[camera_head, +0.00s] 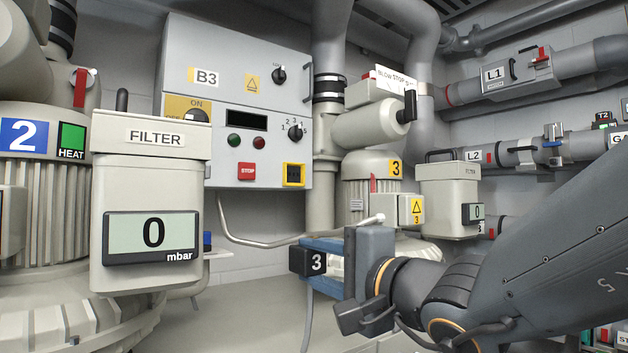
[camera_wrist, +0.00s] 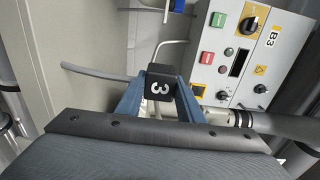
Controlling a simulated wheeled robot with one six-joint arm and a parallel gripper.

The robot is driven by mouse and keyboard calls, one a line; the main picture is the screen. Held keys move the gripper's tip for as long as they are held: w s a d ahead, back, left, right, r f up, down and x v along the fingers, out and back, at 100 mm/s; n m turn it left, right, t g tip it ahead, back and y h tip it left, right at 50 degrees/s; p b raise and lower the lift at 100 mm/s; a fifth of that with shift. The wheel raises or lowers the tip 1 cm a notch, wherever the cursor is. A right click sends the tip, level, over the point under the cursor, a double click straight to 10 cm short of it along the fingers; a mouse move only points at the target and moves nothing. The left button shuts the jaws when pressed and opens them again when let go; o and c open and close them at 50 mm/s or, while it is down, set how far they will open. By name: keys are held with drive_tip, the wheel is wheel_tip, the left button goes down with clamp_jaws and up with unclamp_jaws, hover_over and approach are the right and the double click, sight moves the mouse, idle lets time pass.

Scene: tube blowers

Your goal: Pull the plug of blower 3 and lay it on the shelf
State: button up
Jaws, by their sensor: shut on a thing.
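The plug (camera_head: 307,262) is a black block marked 3 with a grey cable hanging below it. My gripper (camera_head: 322,265) is shut on the plug with its blue fingers, holding it in the air left of blower 3 (camera_head: 368,198). In the wrist view the plug (camera_wrist: 160,84) sits between the fingertips. The blower's terminal box (camera_head: 411,209), with a yellow 3 label, is apart from the plug.
The filter box (camera_head: 150,190), reading 0 mbar, stands at the left front beside blower 2 (camera_head: 45,175). Control panel B3 (camera_head: 235,100) hangs behind the plug, with a bent metal pipe (camera_head: 255,241) below it. Open floor (camera_head: 250,320) shows below.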

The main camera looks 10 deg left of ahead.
drive_tip(key=shift+f+b, duration=3.1)
drive_tip(key=shift+f, duration=1.45)
